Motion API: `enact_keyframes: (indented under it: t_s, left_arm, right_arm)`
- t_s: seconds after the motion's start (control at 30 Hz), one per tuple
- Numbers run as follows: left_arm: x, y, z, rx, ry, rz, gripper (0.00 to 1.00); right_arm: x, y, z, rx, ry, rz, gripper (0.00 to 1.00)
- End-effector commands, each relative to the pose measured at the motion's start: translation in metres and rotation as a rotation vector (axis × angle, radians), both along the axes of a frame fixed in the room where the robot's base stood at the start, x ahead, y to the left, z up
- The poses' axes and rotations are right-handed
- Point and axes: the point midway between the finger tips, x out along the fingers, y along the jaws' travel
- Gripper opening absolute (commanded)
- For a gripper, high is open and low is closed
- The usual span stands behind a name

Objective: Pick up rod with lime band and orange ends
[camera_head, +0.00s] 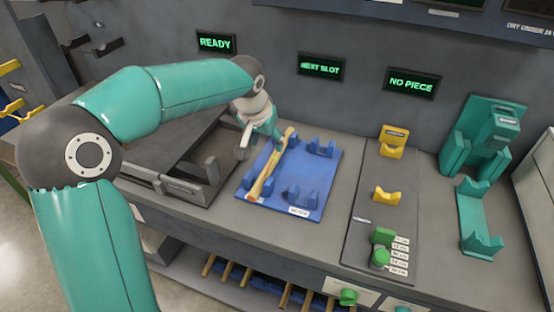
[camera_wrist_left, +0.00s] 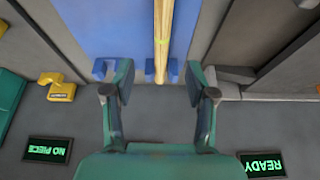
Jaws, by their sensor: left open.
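The wooden rod (camera_head: 266,175) lies across blue cradles on the blue tray (camera_head: 318,204), with an orange end toward the front. In the left wrist view the rod (camera_wrist_left: 162,22) runs down from the top edge and shows a thin lime band. My left gripper (camera_head: 261,139) is at the rod's far end. In the wrist view the left gripper (camera_wrist_left: 159,80) is open, its two fingers apart on either side of the rod's end, with clear gaps and nothing held. Part of the rod is out of the wrist view. My right gripper is not in view.
A dark grey tray (camera_head: 160,181) stands left of the blue tray. Yellow cradles (camera_head: 386,196) and a green knob (camera_head: 380,258) are to the right, then a teal fixture (camera_head: 471,215). The back wall has lit signs, including READY (camera_head: 216,43) and NO PIECE (camera_head: 411,82).

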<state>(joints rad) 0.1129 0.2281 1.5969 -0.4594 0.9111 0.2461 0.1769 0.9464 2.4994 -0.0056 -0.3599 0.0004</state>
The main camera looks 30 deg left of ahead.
Motion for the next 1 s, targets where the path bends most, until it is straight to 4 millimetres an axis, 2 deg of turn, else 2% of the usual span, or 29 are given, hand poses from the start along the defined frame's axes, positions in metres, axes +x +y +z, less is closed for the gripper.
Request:
enact_keyframes:
  t_s: [0.1, 0.23, 0.53, 0.83, 1.0]
  left_arm:
    - [0.007, 0.005, -0.025, -0.001, 0.005, 0.007, 0.56]
    - [0.014, 0.009, -0.044, -0.001, 0.003, 0.011, 0.56]
    - [0.022, 0.011, -0.061, -0.001, 0.002, 0.011, 0.56]
    - [0.040, 0.015, -0.097, -0.001, 0.002, 0.011, 0.56]
    - [0.042, 0.016, -0.101, 0.000, -0.001, 0.012, 0.56]
  right_arm:
    - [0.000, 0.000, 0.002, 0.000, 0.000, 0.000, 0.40]
    - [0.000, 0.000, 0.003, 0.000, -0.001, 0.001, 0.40]
    - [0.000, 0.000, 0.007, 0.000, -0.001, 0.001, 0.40]
    - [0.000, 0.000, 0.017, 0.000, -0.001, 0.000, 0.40]
    - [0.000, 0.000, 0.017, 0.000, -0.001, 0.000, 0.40]
